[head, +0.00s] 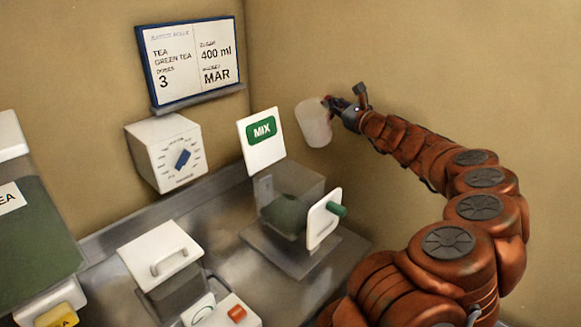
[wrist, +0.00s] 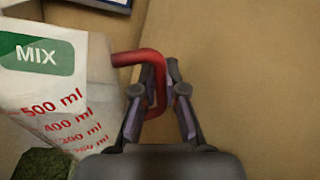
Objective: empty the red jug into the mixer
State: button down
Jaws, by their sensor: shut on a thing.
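The jug (head: 314,124) is pale and see-through, with a red handle (wrist: 157,75) and red ml marks that show on its wall in the wrist view (wrist: 70,112). My gripper (head: 336,104) is shut on the handle and holds the jug in the air, leaning a little. The fingers also show around the handle in the wrist view (wrist: 157,100). I cannot tell how much is in the jug. The mixer (head: 290,205) is a clear box with dark green contents, below and left of the jug. Its white MIX sign (head: 261,140) stands at the back.
A white plate with a green knob (head: 325,218) is at the mixer's right side. A white dial box (head: 167,152) and a recipe board (head: 190,60) are on the wall. A lidded container (head: 165,265) and a large green tea bin (head: 35,235) stand to the left.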

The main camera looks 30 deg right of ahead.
notch_tip(320, 180, up, 3)
jog(key=shift+d+f+m+p, duration=0.15)
jog(key=shift+m+p, duration=0.25)
jog(key=shift+m, duration=0.3)
jog(key=shift+f, duration=0.1)
jog(key=shift+s+a+r+m, duration=0.2)
jog(key=shift+s+m, duration=0.05)
jog(key=shift+s, duration=0.25)
jog(key=shift+s+a+r+m, duration=0.2)
jog(key=shift+s+m, duration=0.05)
jog(key=shift+s, duration=0.2)
jog(key=shift+s+a+r+m+g, duration=0.2)
jog(key=shift+s+a+m, duration=0.2)
jog(key=shift+s, duration=0.3)
jog(key=shift+s+a+r+m+g, duration=0.25)
jog(key=shift+s+m, duration=0.25)
jog(key=shift+s, duration=0.15)
jog(key=shift+f, duration=0.1)
